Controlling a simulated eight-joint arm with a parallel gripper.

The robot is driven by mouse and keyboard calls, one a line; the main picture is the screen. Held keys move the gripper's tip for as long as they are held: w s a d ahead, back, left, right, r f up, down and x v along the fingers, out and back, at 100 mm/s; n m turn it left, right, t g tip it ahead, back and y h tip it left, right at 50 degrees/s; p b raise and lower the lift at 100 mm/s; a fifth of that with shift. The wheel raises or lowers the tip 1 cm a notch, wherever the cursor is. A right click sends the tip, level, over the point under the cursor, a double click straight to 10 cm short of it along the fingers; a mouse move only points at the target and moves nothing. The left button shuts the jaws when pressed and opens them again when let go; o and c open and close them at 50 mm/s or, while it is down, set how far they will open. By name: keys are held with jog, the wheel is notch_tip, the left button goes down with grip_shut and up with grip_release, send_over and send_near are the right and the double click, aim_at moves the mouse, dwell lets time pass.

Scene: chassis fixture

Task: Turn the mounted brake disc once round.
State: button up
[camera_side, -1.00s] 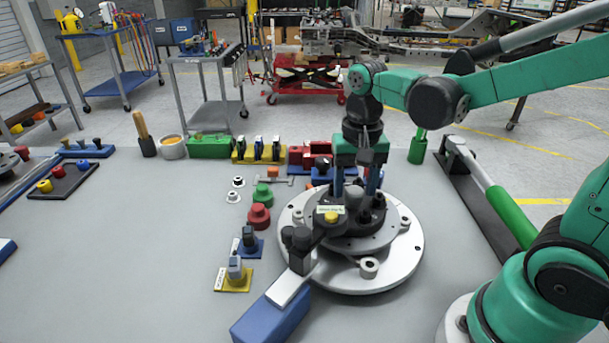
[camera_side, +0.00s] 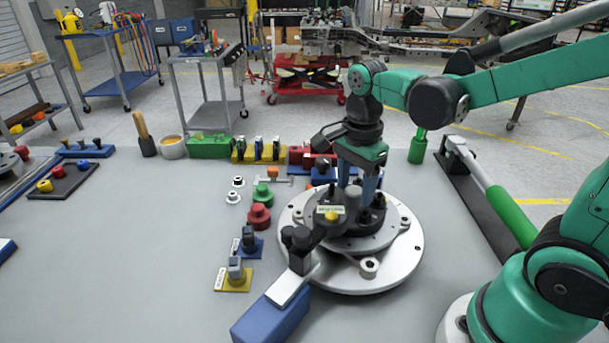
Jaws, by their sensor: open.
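The mounted brake disc (camera_side: 400,258) is a large silver disc lying flat on the grey bench, with a raised dark hub (camera_side: 380,220) at its middle and pale round bosses on its face. My gripper (camera_side: 356,196) points straight down over the hub, its two blue fingers apart. The fingertips are low at the hub among its dark studs. I cannot tell whether they touch anything.
A blue block (camera_side: 270,318) carries the clamp arm at the front. Red (camera_side: 259,216) and green (camera_side: 263,195) knobbed pieces stand close left of the disc. Coloured holders line the bench's back edge. A green-handled lever (camera_side: 512,217) lies at right. The left bench middle is clear.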

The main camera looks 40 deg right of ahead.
jog(key=m, duration=0.7)
jog(key=shift+m, duration=0.3)
jog(key=m, duration=0.3)
jog(key=shift+m, duration=0.3)
jog(key=m, duration=0.3)
jog(key=shift+m, duration=0.3)
grip_shut()
